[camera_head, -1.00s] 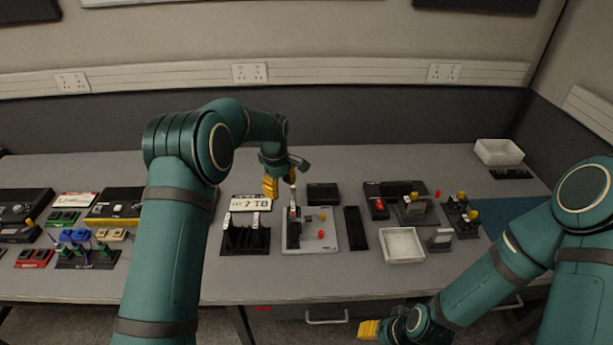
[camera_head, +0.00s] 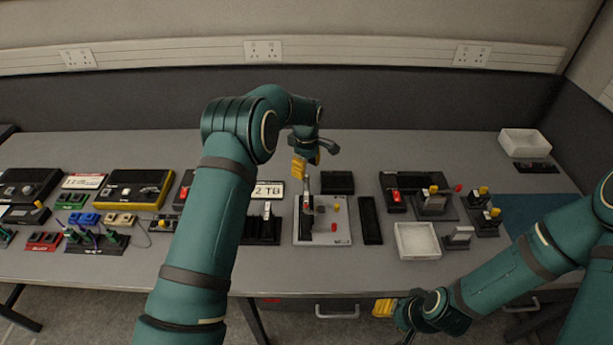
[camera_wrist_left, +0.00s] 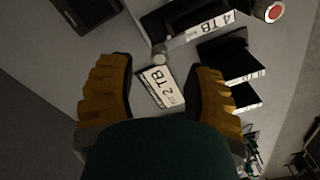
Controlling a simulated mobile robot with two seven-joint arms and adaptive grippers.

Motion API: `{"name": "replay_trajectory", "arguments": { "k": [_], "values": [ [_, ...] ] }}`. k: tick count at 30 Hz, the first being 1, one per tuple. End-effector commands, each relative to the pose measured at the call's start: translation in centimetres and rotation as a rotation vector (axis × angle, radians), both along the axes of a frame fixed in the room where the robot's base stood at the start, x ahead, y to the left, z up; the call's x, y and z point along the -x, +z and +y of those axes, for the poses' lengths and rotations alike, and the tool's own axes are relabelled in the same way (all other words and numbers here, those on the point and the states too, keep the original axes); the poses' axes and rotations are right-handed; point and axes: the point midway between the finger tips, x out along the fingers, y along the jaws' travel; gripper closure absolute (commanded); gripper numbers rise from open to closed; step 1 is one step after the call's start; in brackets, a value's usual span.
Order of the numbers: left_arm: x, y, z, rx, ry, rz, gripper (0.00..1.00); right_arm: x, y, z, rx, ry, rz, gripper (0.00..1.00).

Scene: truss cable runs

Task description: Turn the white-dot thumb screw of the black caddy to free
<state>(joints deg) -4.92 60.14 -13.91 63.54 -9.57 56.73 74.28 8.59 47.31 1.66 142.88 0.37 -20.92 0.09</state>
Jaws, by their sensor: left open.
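The black caddy (camera_head: 306,225) stands on a pale tray (camera_head: 340,238) in the middle of the table; in the left wrist view I take it to be the dark body (camera_wrist_left: 178,18) with a "4 TB" label. A small pale round knob (camera_wrist_left: 160,57), probably the white-dot thumb screw, shows at its near end. A red-dot screw (camera_wrist_left: 273,12) shows at the other end. My left gripper (camera_head: 304,163) is open and empty, above and behind the caddy. Its fingers show apart in the left wrist view (camera_wrist_left: 160,95). My right gripper (camera_head: 385,308) hangs low beyond the table's front edge.
A "2 TB" card (camera_head: 268,190) and a black slotted rack (camera_head: 262,230) stand left of the tray. A black box (camera_head: 338,182) lies behind, a black strip (camera_head: 370,220) to the right. A white bin (camera_head: 417,257) and fixtures with yellow knobs stand further right.

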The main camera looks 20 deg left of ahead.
Motion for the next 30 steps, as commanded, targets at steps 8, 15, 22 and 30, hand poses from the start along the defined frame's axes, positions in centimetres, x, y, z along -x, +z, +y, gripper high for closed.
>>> {"name": "replay_trajectory", "arguments": {
  "k": [8, 15, 22, 30],
  "values": [
    [0.0, -3.6, 0.0, 0.000, -0.001, 0.000, 0.49, 0.0, 0.2, 0.0, 0.000, 0.000, 0.000, 0.53],
    [0.0, -4.2, 0.0, 0.000, -0.001, -0.001, 0.49, 0.0, 0.2, 0.0, 0.000, 0.000, 0.000, 0.53],
    [0.0, -4.1, 0.0, 0.000, -0.001, -0.001, 0.67, 0.0, 0.2, 0.0, 0.000, 0.000, 0.000, 0.53],
    [0.0, -4.1, 0.0, 0.000, -0.001, -0.001, 1.00, 0.0, 0.2, 0.0, 0.000, 0.000, 0.000, 0.53]
  ]
}}
